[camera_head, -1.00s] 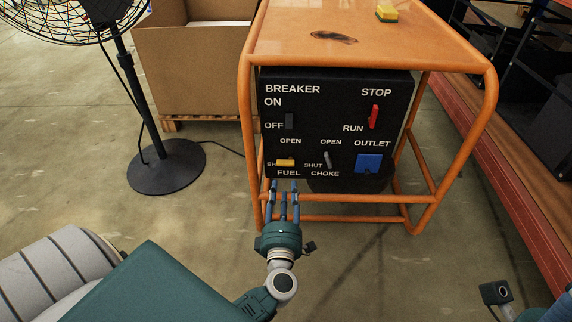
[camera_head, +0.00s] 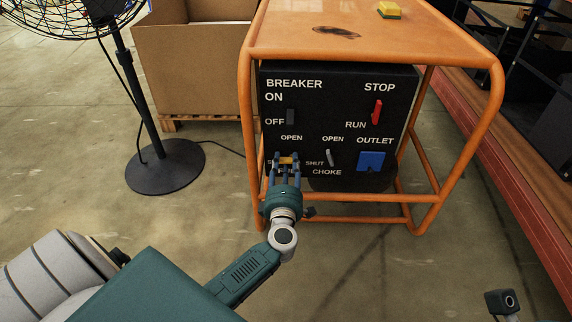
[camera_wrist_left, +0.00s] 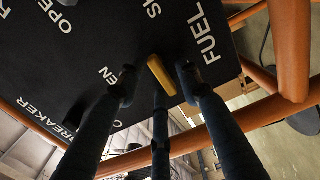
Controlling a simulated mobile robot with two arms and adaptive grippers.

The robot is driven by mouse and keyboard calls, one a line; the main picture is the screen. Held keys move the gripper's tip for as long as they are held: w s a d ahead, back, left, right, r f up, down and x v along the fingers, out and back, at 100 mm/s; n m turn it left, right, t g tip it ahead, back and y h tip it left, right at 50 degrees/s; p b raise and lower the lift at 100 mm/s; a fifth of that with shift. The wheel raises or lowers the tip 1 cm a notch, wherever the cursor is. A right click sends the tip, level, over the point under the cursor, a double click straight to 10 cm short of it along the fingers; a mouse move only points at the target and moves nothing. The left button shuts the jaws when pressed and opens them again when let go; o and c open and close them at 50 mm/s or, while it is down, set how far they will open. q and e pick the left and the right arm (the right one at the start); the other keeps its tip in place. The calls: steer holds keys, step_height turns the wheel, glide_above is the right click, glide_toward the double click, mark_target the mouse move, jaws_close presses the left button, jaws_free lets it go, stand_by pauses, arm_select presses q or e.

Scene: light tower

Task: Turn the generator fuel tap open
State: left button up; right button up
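The generator's black control panel (camera_head: 340,100) sits in an orange tube frame. The yellow fuel tap (camera_head: 286,161) is low on its left and lies level, with OPEN printed above it. My left gripper (camera_head: 285,156) is at the panel with its fingers spread around the tap, partly hiding it and the labels nearby. In the left wrist view the tap (camera_wrist_left: 160,76) shows between the fingertips (camera_wrist_left: 157,82), with gaps on both sides; I see no firm grip. Only a part of my right arm shows at the lower right; its gripper is out of view.
The choke lever (camera_head: 329,158) is just right of the left gripper, and the blue outlet (camera_head: 371,161) is further right. The breaker switch (camera_head: 290,116) is above. The lower frame bar (camera_head: 340,197) runs below the panel. A fan (camera_head: 165,165) stands left.

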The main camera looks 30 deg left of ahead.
arm_select(q)
jaws_close()
